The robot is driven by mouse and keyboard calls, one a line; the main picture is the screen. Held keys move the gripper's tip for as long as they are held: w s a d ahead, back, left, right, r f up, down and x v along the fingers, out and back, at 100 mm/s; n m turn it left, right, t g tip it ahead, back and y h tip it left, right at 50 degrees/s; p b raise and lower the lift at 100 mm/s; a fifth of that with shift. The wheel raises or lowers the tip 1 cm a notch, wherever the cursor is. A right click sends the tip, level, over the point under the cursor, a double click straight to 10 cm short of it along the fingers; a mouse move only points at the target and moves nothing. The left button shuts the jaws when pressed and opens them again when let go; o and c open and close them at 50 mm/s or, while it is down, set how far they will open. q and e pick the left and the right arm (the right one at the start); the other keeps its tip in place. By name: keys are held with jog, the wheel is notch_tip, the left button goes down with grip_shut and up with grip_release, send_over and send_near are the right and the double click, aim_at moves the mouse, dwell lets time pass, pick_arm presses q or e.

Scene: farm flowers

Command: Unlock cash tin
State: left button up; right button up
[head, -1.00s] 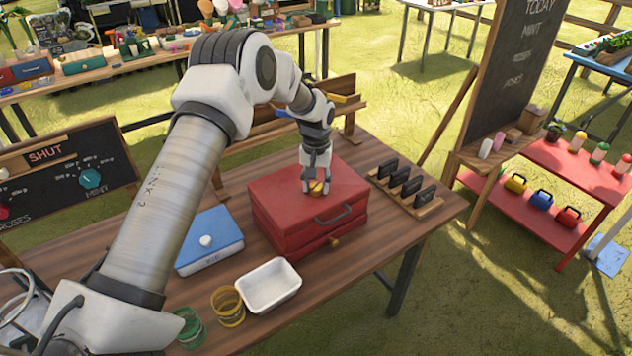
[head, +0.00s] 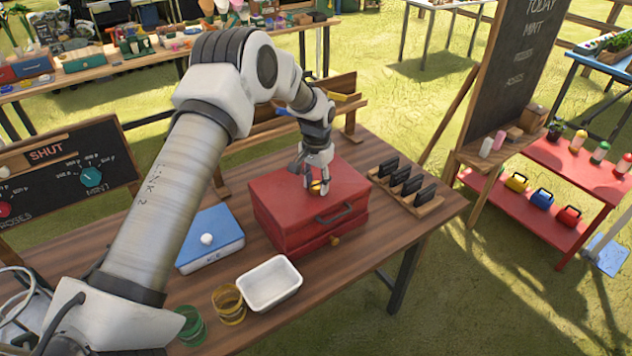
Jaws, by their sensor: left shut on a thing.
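The red cash tin (head: 290,199) stands shut on the brown wooden table, with a dark handle (head: 334,214) on its front. A small brass-coloured piece (head: 335,240) shows low on its front. My left gripper (head: 317,188) points down at the tin's lid and is shut on a small yellow-gold thing (head: 316,185) at the lid's top. The fingers partly hide this thing, so I cannot tell whether it is a key or a knob. My right gripper is out of view.
A blue box (head: 213,236) with a white knob, a white tray (head: 269,284), and yellow (head: 229,306) and green (head: 190,326) rings lie left of and in front of the tin. A wooden rack (head: 404,195) with black pieces stands to its right. The table's front right is clear.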

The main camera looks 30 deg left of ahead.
aim_at(318, 184)
pick_arm(q)
jog(key=shift+f, duration=0.1)
jog(key=o, duration=1)
jog(key=shift+o, duration=0.7)
jog(key=shift+w, duration=0.2)
notch_tip(318, 184, up, 12)
jog(key=shift+d+f, duration=0.1)
